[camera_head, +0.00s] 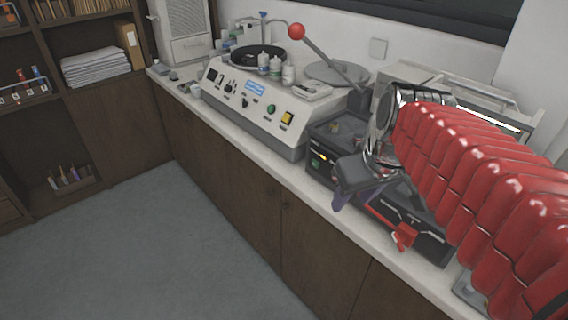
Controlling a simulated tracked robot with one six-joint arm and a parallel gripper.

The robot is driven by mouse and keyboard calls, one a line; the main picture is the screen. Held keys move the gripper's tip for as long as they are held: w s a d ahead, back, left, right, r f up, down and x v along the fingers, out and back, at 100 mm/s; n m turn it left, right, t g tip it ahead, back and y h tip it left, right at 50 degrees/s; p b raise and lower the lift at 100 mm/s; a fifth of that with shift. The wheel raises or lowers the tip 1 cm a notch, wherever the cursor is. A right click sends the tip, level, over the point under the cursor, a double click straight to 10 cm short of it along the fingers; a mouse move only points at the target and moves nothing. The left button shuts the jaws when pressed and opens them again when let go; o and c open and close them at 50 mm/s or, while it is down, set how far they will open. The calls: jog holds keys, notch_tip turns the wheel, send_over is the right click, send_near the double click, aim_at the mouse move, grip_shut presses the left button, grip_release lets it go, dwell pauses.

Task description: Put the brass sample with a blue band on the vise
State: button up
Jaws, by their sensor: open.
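My gripper (354,196), dark with purplish parts near its tip, hangs at the end of my red-sleeved arm, over the front of a dark boxy machine on the counter. It is open, and I see nothing held in it. I cannot make out a brass sample with a blue band in this view. I cannot pick out the vise with certainty either. My arm and gripper hide much of the dark machine and the counter behind it.
The dark machine (322,161) stands on the white-topped counter (283,173). Left of it is a grey machine (247,107) with buttons, bottles and a red-knobbed lever (297,31). Shelves (67,96) stand at the far left. The floor (150,245) in front is clear.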

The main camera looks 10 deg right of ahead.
jog(key=s+a+f+m+t, duration=0.1)
jog(key=s+a+f, duration=0.3)
jog(key=s+a, duration=0.2)
jog(key=shift+s+a, duration=0.4)
jog(key=shift+a, duration=0.75)
